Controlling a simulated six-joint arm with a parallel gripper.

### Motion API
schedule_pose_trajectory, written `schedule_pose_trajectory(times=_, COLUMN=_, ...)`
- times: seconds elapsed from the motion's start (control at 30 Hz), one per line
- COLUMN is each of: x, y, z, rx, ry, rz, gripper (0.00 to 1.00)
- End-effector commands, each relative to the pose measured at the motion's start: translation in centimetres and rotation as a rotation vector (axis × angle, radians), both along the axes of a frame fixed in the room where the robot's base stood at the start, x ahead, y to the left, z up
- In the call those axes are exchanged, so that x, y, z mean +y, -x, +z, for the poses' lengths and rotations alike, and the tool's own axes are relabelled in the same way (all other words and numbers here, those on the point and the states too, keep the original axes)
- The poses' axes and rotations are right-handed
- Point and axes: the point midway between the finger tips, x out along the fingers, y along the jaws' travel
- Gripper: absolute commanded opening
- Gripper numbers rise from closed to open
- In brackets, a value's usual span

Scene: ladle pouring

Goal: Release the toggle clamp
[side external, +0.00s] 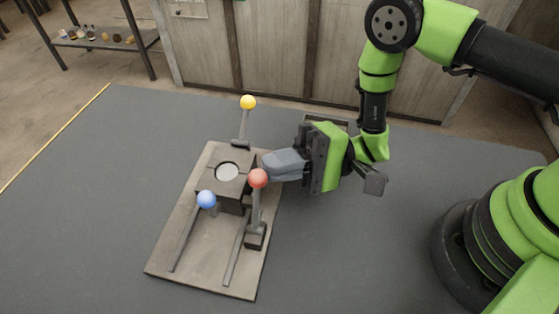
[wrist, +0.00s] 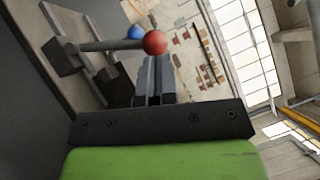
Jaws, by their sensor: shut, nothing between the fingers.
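The clamp fixture stands on a flat tan base plate (side external: 203,262) on the dark table. Its square block (side external: 222,178) has a round pale disc (side external: 227,172) on top. Three levers end in balls: yellow (side external: 248,102) at the back, blue (side external: 206,199) at the front left and red (side external: 258,178) at the right. The red lever stands nearly upright. My gripper (side external: 272,166) is shut and empty, with its fingertips just behind the red ball. In the wrist view the red ball (wrist: 155,42) is just beyond the fingertips (wrist: 158,62); I cannot tell whether they touch. The blue ball (wrist: 135,33) is farther off.
The table (side external: 90,170) is bare to the left and right of the fixture. A low shelf (side external: 100,38) with small items stands well beyond the table, by wooden panels (side external: 280,50).

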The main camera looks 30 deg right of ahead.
Motion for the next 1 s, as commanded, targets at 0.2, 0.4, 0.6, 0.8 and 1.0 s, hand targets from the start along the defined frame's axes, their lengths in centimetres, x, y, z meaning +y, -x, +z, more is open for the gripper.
schedule_pose_trajectory(times=0.2, x=0.7, y=0.7, z=1.0, rx=-0.101, ry=0.091, rz=0.003, gripper=0.00)
schedule_pose_trajectory(times=0.4, x=1.8, y=1.9, z=2.0, rx=-0.235, ry=0.218, rz=0.005, gripper=0.00)
schedule_pose_trajectory(times=0.6, x=3.0, y=3.2, z=2.5, rx=-0.326, ry=0.305, rz=0.005, gripper=0.00)
schedule_pose_trajectory(times=0.8, x=4.1, y=4.4, z=2.8, rx=-0.322, ry=0.304, rz=0.004, gripper=0.00)
schedule_pose_trajectory(times=1.0, x=5.0, y=5.3, z=2.8, rx=-0.322, ry=0.303, rz=0.004, gripper=0.00)
